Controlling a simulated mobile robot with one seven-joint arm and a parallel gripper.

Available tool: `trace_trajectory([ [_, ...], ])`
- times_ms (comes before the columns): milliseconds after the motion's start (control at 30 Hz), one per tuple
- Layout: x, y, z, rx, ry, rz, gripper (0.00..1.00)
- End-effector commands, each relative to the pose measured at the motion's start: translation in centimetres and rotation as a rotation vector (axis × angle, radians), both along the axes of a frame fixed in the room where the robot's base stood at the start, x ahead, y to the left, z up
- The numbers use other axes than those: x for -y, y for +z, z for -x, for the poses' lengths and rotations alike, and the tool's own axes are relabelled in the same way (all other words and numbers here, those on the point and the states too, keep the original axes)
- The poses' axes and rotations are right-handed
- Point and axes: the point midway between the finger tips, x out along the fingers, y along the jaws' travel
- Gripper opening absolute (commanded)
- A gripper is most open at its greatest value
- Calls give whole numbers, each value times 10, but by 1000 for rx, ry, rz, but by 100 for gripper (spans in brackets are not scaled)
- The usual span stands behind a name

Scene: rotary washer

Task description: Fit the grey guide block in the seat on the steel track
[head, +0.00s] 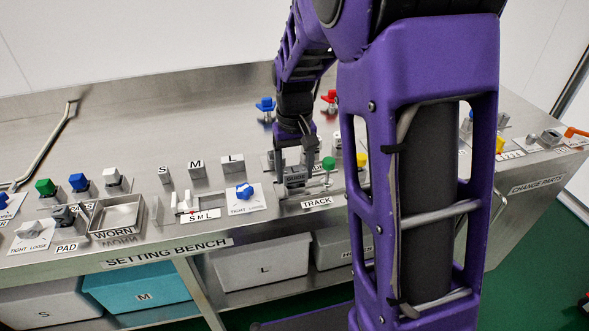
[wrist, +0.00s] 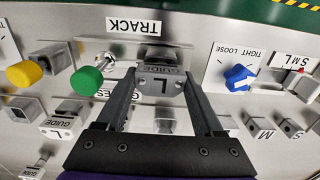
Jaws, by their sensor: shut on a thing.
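The grey guide block (wrist: 162,84), marked GUIDE and L, sits between the two fingers of my gripper (wrist: 160,72) in the wrist view. My gripper is shut on it. The block also shows in the head view (head: 296,181), below my gripper (head: 295,165) and over the steel track (head: 290,204), behind the TRACK label. The track's plate also shows in the wrist view (wrist: 121,61). The block and fingers hide the seat, so I cannot tell whether the block is seated or just above it.
A green knob (head: 328,163) stands close beside the block; it also shows in the wrist view (wrist: 86,80). A blue TIGHT/LOOSE knob (head: 244,191) is on the other side. My arm hides part of the bench.

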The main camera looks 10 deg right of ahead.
Motion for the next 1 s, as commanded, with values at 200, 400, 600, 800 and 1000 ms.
trace_trajectory([
  [200, 0, 0, 0, 0, 0, 0, 87],
  [400, 0, 0, 0, 0, 0, 0, 100],
  [600, 0, 6, 0, 1, 0, 0, 100],
  [800, 0, 40, -1, 5, 0, -1, 100],
  [1000, 0, 90, -1, 5, 1, 0, 100],
])
